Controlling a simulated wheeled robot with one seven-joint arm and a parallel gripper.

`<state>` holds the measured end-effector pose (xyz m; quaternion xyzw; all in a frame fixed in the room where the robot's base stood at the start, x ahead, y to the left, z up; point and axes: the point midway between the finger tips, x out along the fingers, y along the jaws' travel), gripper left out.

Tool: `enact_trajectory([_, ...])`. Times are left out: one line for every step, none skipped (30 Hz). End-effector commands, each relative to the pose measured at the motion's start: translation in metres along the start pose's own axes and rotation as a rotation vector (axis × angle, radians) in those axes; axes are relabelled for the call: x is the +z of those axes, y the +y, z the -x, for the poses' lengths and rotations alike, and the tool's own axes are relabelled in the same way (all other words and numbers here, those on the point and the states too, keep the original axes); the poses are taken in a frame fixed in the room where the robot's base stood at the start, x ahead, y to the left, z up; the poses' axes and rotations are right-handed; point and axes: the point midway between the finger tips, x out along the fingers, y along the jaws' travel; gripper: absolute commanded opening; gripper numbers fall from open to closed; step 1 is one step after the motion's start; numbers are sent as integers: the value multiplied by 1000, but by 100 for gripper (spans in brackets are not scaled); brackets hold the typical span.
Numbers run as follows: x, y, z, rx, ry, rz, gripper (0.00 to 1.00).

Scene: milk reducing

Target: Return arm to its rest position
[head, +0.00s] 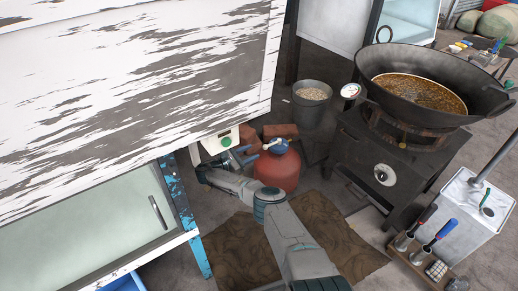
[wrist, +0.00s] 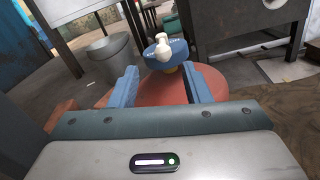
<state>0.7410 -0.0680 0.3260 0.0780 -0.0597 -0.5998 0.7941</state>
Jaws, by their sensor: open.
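My arm reaches forward from the bottom of the head view. My gripper (head: 259,153) is beside the red gas cylinder (head: 278,172), close to its blue valve top (head: 274,147). In the wrist view my gripper (wrist: 162,85) has its two blue fingers spread apart with nothing held. The blue valve with a white knob (wrist: 164,48) shows beyond and between the fingertips. The red cylinder body (wrist: 165,90) lies behind and below them, partly hidden by the gripper. I cannot tell whether a finger touches the valve.
A black stove (head: 385,160) with a large wok (head: 435,85) of brown liquid stands right. A grey bucket (head: 312,105) and bricks (head: 281,131) are behind the cylinder. The worn white cabinet (head: 130,75) is close at left. A brown mat (head: 325,235) lies on the floor.

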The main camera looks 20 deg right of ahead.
Motion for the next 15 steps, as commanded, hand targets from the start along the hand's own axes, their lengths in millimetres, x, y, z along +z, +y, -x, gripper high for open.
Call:
enact_trajectory([-1, 0, 7, 1, 1, -1, 43])
enact_trajectory([-1, 0, 10, 2, 1, -1, 43])
enact_trajectory([-1, 1, 14, 2, 1, -1, 43])
enact_trajectory([-1, 1, 16, 1, 1, -1, 43])
enact_trajectory([0, 0, 18, 0, 0, -1, 43])
enact_trajectory([0, 0, 19, 0, 0, -1, 43])
enact_trajectory([0, 0, 20, 0, 0, -1, 43])
enact_trajectory([0, 0, 20, 0, 0, -1, 43])
enact_trajectory([0, 0, 21, -1, 0, -1, 43])
enact_trajectory([0, 0, 21, -1, 0, -1, 43])
enact_trajectory([0, 0, 20, -1, 0, -1, 43])
enact_trajectory([0, 0, 20, -1, 0, -1, 43])
enact_trajectory([0, 0, 20, -1, 0, -1, 43])
enact_trajectory([0, 0, 20, 0, 0, -1, 43])
enact_trajectory([0, 0, 20, 0, 0, -1, 43])
